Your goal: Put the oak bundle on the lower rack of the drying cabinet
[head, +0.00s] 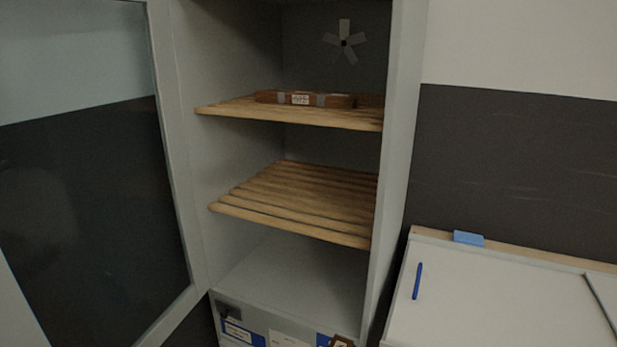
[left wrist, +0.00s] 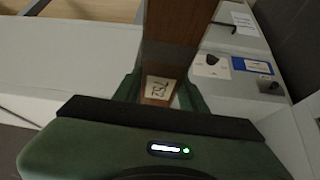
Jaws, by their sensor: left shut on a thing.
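My left gripper (left wrist: 160,90) is shut on a brown wooden bundle (left wrist: 172,50) with a small pale label; its marking is not clear enough to name the wood. The end of a brown labelled piece (head: 341,342), likely the same bundle, shows at the bottom edge of the head view, below the racks. The drying cabinet (head: 401,150) stands open. Its lower slatted rack (head: 300,200) is bare. Its upper rack (head: 240,109) holds another brown bundle (head: 330,100) with a white label and grey bands. My right gripper is in neither view.
The glazed cabinet door (head: 172,150) is swung open at the left. A fan (head: 344,42) is on the cabinet's back wall. At the right is a white-topped surface (head: 480,300) with a blue pen (head: 417,281) and a blue block (head: 468,238). Space above the lower rack is clear.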

